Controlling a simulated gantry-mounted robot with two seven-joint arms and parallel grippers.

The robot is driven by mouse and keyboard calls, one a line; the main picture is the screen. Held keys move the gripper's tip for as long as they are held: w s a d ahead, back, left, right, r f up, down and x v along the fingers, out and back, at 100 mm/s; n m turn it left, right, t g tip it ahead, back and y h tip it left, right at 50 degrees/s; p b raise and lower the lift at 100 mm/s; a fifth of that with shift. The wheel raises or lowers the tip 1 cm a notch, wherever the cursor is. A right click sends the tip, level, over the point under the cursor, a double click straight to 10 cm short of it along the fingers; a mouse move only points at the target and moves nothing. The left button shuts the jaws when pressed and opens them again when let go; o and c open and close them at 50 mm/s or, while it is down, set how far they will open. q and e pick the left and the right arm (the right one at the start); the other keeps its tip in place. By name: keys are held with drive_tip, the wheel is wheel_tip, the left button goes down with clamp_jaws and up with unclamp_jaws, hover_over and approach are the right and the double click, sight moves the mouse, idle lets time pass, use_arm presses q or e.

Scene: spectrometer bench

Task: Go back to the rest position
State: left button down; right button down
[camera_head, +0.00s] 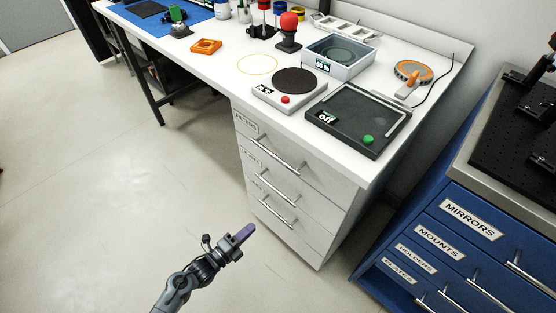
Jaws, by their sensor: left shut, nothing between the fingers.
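My left gripper (245,233) shows in the lower middle of the head view, its arm coming in from the bottom left. Its fingers are shut with nothing between them. It is over the floor, in front of the white drawer unit (333,197) and apart from it. My right gripper is not in view.
The white bench (209,62) holds a black panel with a green button (368,139), a round-plate device with a red button (285,99), a grey box (315,54) and an orange part (206,46). A blue drawer cabinet (435,224) stands right. The left floor is clear.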

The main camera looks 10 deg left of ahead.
use_arm(q)
drive_tip(key=s+d+r+n+g+y+p, duration=0.1)
drive_tip(key=s+d+r+n+y+p, duration=0.15)
drive_tip(key=s+r+p, duration=0.55)
drive_tip(key=s+d+r+n+g+y+p, duration=0.15)
drive_tip(key=s+r+n+p, duration=0.25)
drive_tip(key=r+p, duration=0.7)
drive_tip(key=s+a+r+n+g+y+p, duration=0.1)
drive_tip(key=s+a+r+n+g+y, duration=0.25)
drive_tip(key=s+a+r+n, duration=0.35)
drive_tip(key=s+a+r+n+g+y, duration=0.2)
drive_tip(key=s+r+n+g, duration=0.3)
drive_tip(key=n, duration=0.4)
wheel_tip(320, 180, up, 38)
drive_tip(key=p, duration=3.8)
drive_tip(key=shift+s+f, duration=0.15)
drive_tip(key=shift+s, duration=0.15)
